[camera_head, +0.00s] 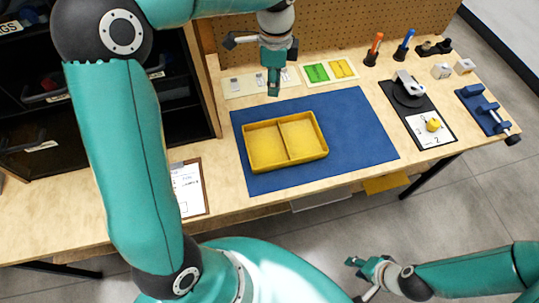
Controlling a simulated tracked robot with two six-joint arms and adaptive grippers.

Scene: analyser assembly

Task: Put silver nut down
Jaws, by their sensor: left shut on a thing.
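My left gripper (274,88) points down above the back edge of the blue mat (355,130), behind the yellow two-compartment tray (322,147). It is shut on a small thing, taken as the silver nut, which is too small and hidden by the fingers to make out. Both compartments of the yellow tray look empty. A cream card (246,93) with several small silver parts lies just behind and left of the gripper. My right gripper (355,262) is low at the front, off the table, and its fingers are too small to read.
A second card (328,82) holds green and yellow parts. Orange (374,50) and blue (404,47) upright tools, a black plate (403,111) with a device and yellow part, and a blue fixture (482,110) stand right. The mat around the tray is clear.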

